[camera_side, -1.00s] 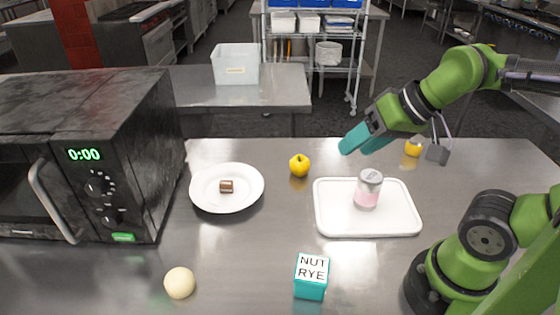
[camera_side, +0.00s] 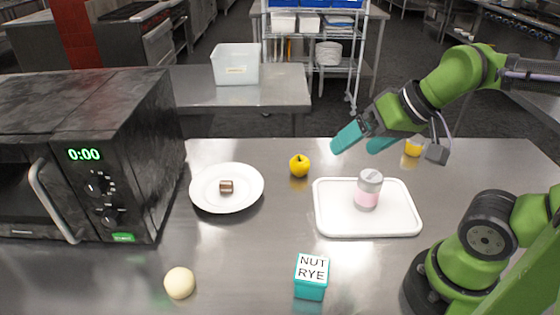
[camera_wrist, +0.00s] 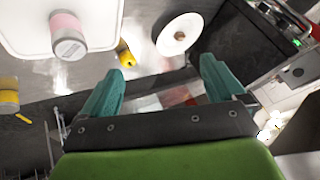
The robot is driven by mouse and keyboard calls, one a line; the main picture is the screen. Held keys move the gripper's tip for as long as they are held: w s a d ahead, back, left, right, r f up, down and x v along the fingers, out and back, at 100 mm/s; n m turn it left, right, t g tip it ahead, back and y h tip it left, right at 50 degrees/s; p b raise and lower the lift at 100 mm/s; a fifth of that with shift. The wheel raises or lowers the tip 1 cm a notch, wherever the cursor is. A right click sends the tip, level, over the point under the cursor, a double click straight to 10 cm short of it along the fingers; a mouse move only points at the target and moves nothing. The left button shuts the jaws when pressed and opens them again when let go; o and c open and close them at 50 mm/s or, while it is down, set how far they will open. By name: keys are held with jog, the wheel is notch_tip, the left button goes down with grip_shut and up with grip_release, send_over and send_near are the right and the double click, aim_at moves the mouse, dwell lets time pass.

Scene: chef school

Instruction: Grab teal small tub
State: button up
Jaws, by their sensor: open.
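The teal small tub (camera_side: 311,277) stands upright at the front of the metal counter in the side view, with a white lid reading "NUT RYE". It does not show in the wrist view. My gripper (camera_side: 358,140) is open and empty, up above the back of the counter, behind the white tray and well away from the tub. Its two teal fingers are spread apart in the wrist view (camera_wrist: 160,90).
A white tray (camera_side: 332,228) holds a pink-labelled can (camera_side: 368,189). A white plate (camera_side: 208,203) holds a small brown piece (camera_side: 226,187). Counter around the tub is clear.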

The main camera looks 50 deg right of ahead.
jog(key=m+g+h, duration=0.2)
jog(key=m+g, duration=0.5)
send_over(312, 268)
notch_tip(312, 268, down, 7)
notch_tip(312, 268, down, 11)
jog(key=shift+w+a+r, duration=0.1)
jog(key=shift+a, duration=0.05)
jog(key=shift+d+f, duration=0.2)
jog(key=shift+f, duration=2.5)
jog(key=shift+c, duration=0.2)
jog(key=c, duration=1.1)
